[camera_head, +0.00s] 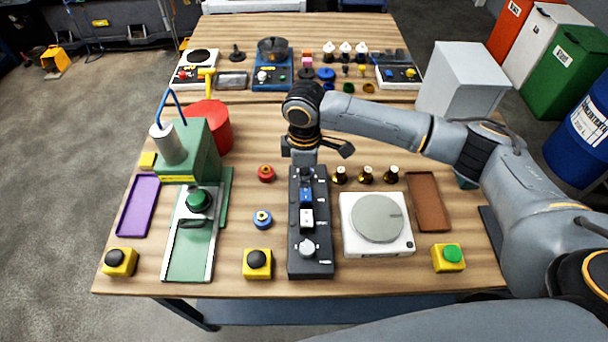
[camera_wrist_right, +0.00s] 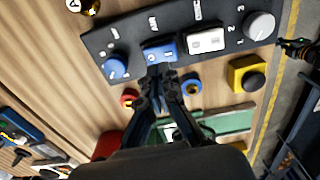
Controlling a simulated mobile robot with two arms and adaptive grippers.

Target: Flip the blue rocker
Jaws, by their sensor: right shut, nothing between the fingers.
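The blue rocker (camera_head: 306,195) sits on a dark control panel (camera_head: 296,262), between the panel's far end and a white rocker (camera_head: 307,218). In the right wrist view the blue rocker (camera_wrist_right: 160,52) lies just past the fingertips, with the white rocker (camera_wrist_right: 205,41) to its right. My right gripper (camera_head: 304,172) is over the far end of the panel and hides part of it. In the right wrist view its fingers (camera_wrist_right: 161,73) are together and empty at the blue rocker's near edge. I cannot tell whether they touch it. My left gripper is not seen.
A blue knob (camera_wrist_right: 115,68) and a grey knob (camera_wrist_right: 259,25) flank the rockers. Red (camera_head: 266,174) and blue (camera_head: 262,219) buttons stand left of the panel. A white scale (camera_head: 360,244) and several dark-and-gold pieces stand right. A green press (camera_head: 205,160) stands farther left.

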